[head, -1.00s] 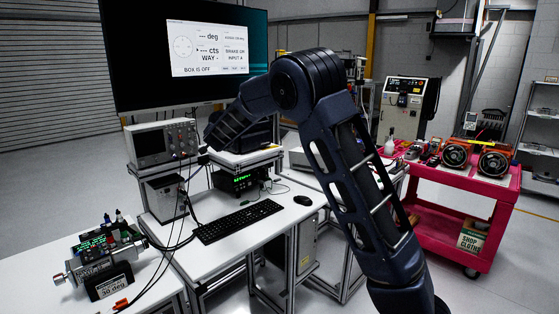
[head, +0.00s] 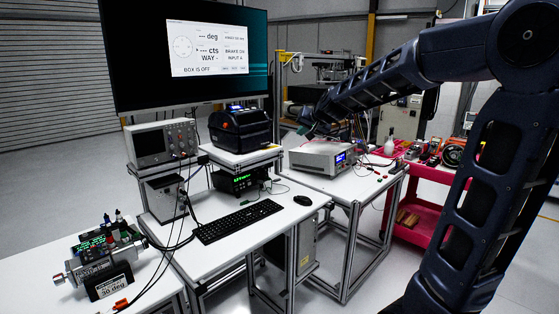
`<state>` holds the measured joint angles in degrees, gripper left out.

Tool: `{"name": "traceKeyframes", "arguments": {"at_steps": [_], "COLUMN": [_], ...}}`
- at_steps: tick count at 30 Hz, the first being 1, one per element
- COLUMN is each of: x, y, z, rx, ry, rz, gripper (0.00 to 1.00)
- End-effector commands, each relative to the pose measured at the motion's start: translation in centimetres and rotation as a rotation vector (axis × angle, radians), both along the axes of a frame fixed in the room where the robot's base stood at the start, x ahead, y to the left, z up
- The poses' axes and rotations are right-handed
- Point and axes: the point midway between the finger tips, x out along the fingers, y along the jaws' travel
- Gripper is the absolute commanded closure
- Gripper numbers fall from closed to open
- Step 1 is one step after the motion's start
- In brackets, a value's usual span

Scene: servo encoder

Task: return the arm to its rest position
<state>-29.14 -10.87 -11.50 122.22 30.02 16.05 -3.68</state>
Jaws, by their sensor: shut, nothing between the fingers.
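My arm reaches in from the right edge of the head view, with its elbow high at the upper right. The forearm slopes down to the left. My gripper (head: 306,126) is at its far end, small and dark, in front of the back of the bench and above and left of the grey bench instrument (head: 318,157). It is shut and holds nothing. Its fingertips are hard to make out at this size.
A black printer-like box (head: 240,128) stands on a raised shelf left of my gripper. A large monitor (head: 190,50), an oscilloscope (head: 162,143) and a servo rig (head: 100,262) are farther left. A red cart (head: 432,175) stands behind my arm at right.

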Motion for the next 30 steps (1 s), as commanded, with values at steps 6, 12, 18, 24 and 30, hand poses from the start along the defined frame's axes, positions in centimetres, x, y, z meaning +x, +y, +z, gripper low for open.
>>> {"name": "traceKeyframes", "arguments": {"at_steps": [6, 12, 18, 24, 30], "x": [-7.4, -14.5, -21.9, -28.2, -31.3], "y": [-6.0, -10.7, -14.9, -18.1, -19.5], "z": [-1.2, -3.3, -6.2, -8.9, -10.4], "rx": [-0.096, -0.204, -0.324, -0.434, -0.490], "ry": [0.080, 0.167, 0.267, 0.367, 0.425], "rz": [0.033, 0.045, 0.032, -0.002, -0.025], "gripper": [1.00, 1.00, 1.00, 1.00, 1.00]}}
